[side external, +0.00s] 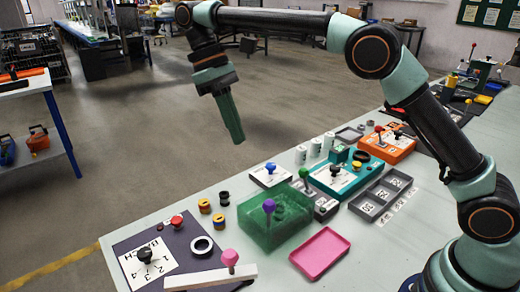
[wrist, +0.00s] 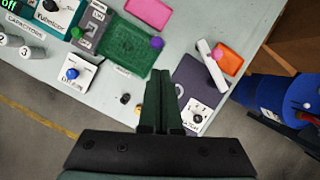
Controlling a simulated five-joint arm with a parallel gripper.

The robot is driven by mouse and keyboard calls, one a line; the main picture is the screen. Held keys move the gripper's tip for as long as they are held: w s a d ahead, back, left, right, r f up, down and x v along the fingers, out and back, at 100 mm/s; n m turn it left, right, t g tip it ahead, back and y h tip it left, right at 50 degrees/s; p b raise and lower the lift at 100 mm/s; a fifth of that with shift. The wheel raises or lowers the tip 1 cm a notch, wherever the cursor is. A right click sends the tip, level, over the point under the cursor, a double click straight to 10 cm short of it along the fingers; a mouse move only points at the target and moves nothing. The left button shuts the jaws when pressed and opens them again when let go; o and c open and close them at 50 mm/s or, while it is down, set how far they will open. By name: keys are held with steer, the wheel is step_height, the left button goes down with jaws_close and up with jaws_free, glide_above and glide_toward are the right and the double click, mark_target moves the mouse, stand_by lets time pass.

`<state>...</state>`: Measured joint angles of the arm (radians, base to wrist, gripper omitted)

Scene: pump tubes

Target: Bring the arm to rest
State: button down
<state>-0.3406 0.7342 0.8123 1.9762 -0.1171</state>
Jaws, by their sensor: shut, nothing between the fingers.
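My gripper (side external: 236,138) hangs from the raised arm, pointing down, above and behind the far edge of the table in the side external view. Its green fingers are together with nothing between them. In the wrist view the gripper (wrist: 165,78) also shows closed, its fingers over the table's edge area. The fingers touch none of the things on the table. The arm reaches left from its base at the lower right, with the upper links high above the table.
Below stand a green box (side external: 262,235), a pink tray (side external: 320,252), a teal unit (side external: 345,177), a grey tray (side external: 368,207), an orange unit (side external: 393,150) and a dark panel (side external: 205,240) with a white bar (side external: 205,278). Open floor (side external: 130,130) lies beyond the table.

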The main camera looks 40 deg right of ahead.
steer(key=s+d+f+m+t+y, duration=0.1)
steer(key=s+d+f+m+t, duration=0.1)
steer(key=s+d+m+t, duration=0.3)
steer(key=s+d+t, duration=0.4)
steer(key=s+d, duration=0.5)
steer(key=d, duration=0.1)
steer(key=shift+f+t, duration=0.15)
steer(key=shift+t, duration=0.25)
stand_by(0.5)
